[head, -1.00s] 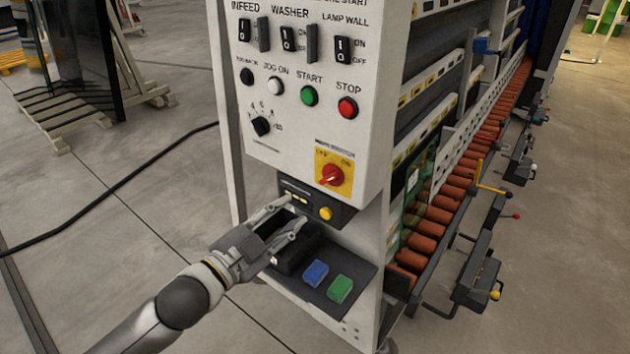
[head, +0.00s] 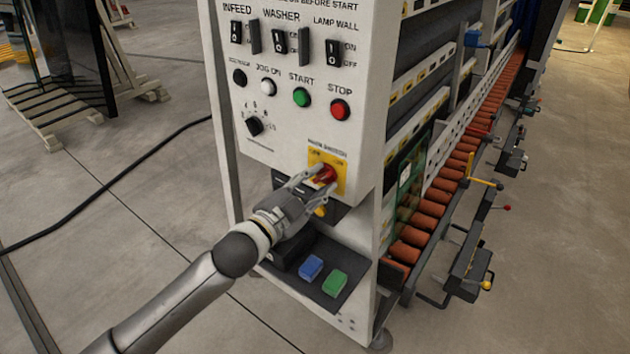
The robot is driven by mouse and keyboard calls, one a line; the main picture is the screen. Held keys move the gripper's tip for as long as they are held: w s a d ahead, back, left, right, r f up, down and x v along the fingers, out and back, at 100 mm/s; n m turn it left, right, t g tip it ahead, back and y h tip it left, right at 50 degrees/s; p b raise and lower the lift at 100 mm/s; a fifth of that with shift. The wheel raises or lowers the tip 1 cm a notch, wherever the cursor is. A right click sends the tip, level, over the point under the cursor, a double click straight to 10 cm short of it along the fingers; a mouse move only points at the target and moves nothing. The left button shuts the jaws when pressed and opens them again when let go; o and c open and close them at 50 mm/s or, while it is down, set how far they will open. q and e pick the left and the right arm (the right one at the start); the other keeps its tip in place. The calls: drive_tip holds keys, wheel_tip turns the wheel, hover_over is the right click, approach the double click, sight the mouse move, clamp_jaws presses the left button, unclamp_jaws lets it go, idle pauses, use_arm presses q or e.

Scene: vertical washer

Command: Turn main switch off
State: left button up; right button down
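The main switch is a red rotary knob (head: 327,172) on a yellow plate (head: 341,180) low on the white control panel (head: 287,138). My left gripper (head: 322,181) comes up from the lower left with its fingers spread, one on each side of the knob. The fingertips hide part of the knob and plate, so its exact angle and any contact are unclear. My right gripper is not in view.
Above the switch are a green start button (head: 301,97), a red stop button (head: 340,109) and several rocker switches. A shelf (head: 292,283) below holds a blue block (head: 311,268) and a green block (head: 334,283). Orange rollers (head: 432,208) run along the right side.

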use_arm(q)
drive_tip(key=shift+c, duration=0.5)
clamp_jaws()
drive_tip(key=shift+n, duration=0.3)
drive_tip(key=n+p, duration=0.2)
drive_tip(key=shift+n, duration=0.4)
drive_tip(key=n+p, duration=0.2)
drive_tip(key=n, duration=0.2)
drive_tip(key=n+p, duration=0.2)
drive_tip(key=n, duration=0.3)
drive_tip(key=shift+n, duration=0.4)
drive_tip(key=n, duration=0.4)
drive_tip(key=shift+s+n+p, duration=0.1)
drive_tip(key=shift+n+p, duration=0.2)
drive_tip(key=shift+p, duration=0.05)
drive_tip(key=shift+d, duration=0.1)
